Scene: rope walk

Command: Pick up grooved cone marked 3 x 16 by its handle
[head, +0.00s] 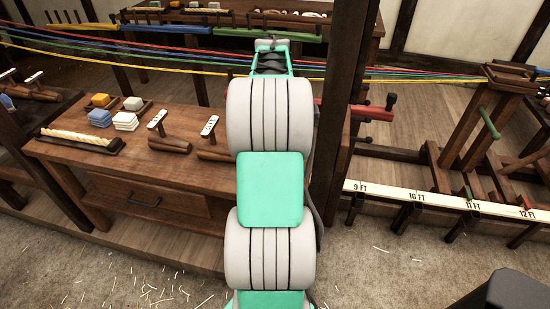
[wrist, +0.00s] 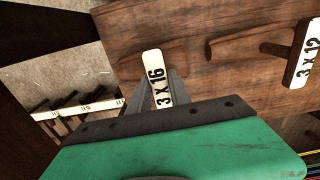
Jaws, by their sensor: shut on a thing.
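The grooved cone marked 3 x 16 shows in the wrist view by its cream label (wrist: 153,66) with black lettering. My gripper (wrist: 158,92) has its two grey fingers on either side of the labelled handle and is shut on it. In the head view my own arm hides this cone and my gripper.
A second cone, marked 3 x 12 (wrist: 302,58), lies close to the right in the wrist view. In the head view, labelled cones (head: 170,145) stand on the wooden bench (head: 95,160), near a rope tray (head: 80,142) and small blocks (head: 125,121). Coloured ropes stretch across behind; a post stands right.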

